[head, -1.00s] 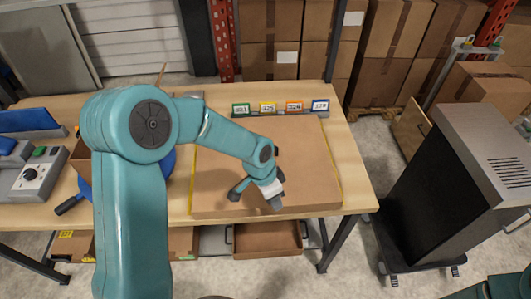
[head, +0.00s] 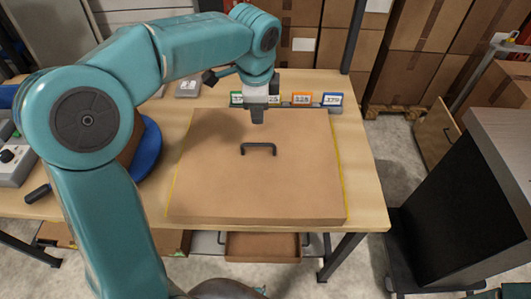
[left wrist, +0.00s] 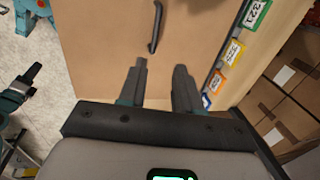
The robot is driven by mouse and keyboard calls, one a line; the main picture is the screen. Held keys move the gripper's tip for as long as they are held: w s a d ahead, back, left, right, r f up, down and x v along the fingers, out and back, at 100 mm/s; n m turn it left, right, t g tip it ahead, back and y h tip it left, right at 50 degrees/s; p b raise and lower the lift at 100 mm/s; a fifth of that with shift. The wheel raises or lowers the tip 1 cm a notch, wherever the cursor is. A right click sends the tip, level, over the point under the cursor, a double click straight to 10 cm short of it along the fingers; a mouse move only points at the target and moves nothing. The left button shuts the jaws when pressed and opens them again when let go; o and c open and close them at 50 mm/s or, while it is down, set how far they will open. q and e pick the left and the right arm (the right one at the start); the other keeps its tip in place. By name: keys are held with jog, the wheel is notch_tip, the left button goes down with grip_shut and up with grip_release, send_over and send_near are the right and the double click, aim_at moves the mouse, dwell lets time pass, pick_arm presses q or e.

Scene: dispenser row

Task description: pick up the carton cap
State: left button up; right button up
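The carton cap (head: 215,175) is a wide, flat brown cardboard lid on the wooden table, with a black bar handle (head: 258,147) at its middle. My left gripper (head: 258,117) points down over the cap's far part, behind the handle and apart from it. In the left wrist view, the fingers of my left gripper (left wrist: 162,82) are spread with nothing between them, over the brown cap (left wrist: 100,50). The handle (left wrist: 156,27) shows beyond the fingertips. A dark gripper on a teal arm, likely my right gripper (left wrist: 28,76), shows at the left edge there; its opening is unclear.
A row of numbered tags in green, yellow, orange and blue (head: 331,99) stands along the cap's far edge. A blue round thing (head: 148,150) and a control box (head: 12,160) are at left. A dark cabinet (head: 445,190) stands right of the table (head: 365,175).

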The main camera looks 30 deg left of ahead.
pick_arm(q)
send_over(256, 144)
jog(key=f, duration=1)
jog(key=shift+w+d, duration=0.1)
jog(key=shift+d, duration=0.1)
jog(key=shift+s+a+f, duration=0.1)
jog(key=shift+s, duration=0.15)
jog(key=f, duration=0.5)
jog(key=shift+w+a+f+p, duration=0.1)
jog(key=shift+w+f+p, duration=0.05)
jog(key=shift+w+p, duration=0.25)
jog(key=shift+s+a, duration=0.1)
jog(key=shift+s, duration=0.2)
jog(key=shift+w, duration=0.25)
grip_shut()
jog(key=shift+s, duration=0.1)
